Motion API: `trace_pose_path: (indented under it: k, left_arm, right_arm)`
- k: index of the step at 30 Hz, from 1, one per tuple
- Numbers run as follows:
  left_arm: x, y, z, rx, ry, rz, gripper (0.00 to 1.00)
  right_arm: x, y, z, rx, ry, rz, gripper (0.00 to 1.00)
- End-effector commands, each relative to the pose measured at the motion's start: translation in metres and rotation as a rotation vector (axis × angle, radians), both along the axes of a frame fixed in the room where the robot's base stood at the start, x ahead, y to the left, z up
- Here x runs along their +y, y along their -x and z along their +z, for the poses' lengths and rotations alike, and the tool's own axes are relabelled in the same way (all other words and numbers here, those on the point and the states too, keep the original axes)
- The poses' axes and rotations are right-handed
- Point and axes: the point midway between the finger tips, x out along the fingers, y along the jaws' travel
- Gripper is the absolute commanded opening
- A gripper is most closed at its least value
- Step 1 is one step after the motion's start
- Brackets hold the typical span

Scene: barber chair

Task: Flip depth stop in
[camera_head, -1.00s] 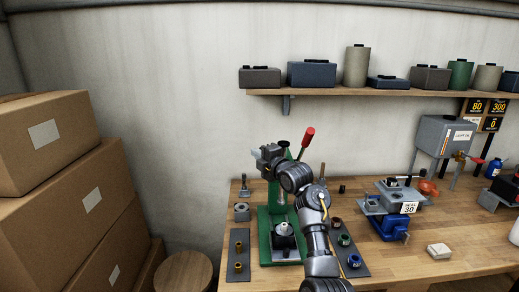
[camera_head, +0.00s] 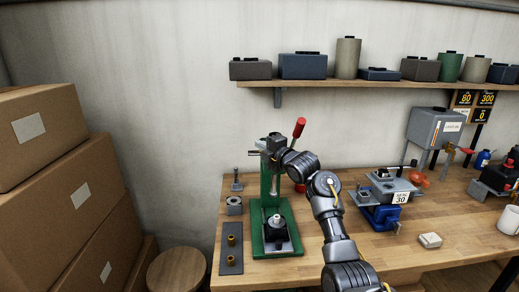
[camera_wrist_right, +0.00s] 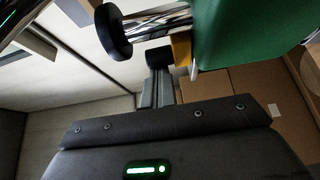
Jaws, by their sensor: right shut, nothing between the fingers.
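The green press (camera_head: 271,190) stands on the bench, its red-tipped lever (camera_head: 299,127) raised. My right arm reaches in from the lower right and crosses the press head. My right gripper (camera_head: 262,145) is shut and empty beside the head, pointing left; its fingers show in the right wrist view (camera_wrist_right: 159,82). There, the green press body (camera_wrist_right: 245,32) is close at upper right. A yellow piece (camera_wrist_right: 181,47), possibly the depth stop, sits beside the fingertips; I cannot tell if they touch. My left gripper is out of view.
A dark tray with brass rings (camera_head: 231,248) lies left of the press. A blue vise-like fixture (camera_head: 382,215) and a white block (camera_head: 430,240) are to the right. Stacked boxes (camera_head: 50,190) and a stool (camera_head: 177,270) are left of the bench. A shelf (camera_head: 380,84) hangs above.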

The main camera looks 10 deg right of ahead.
Motion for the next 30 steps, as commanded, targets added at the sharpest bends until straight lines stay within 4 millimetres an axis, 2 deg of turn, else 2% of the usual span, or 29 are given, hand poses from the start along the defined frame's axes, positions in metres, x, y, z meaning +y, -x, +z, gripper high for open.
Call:
trace_pose_path:
  k: [10, 17, 24, 30]
  left_arm:
    - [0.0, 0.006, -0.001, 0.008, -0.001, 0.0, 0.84]
    - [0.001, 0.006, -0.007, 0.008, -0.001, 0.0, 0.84]
    - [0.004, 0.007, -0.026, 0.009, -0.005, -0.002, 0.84]
    - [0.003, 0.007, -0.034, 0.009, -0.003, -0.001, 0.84]
  right_arm:
    - [0.002, 0.0, -0.001, 0.003, 0.0, -0.004, 0.0]
    - [0.033, 0.003, -0.003, 0.003, 0.003, -0.009, 0.0]
    - [0.013, 0.048, -0.005, -0.001, 0.004, -0.014, 0.0]
    - [0.001, 0.079, -0.003, 0.001, 0.004, -0.013, 0.0]
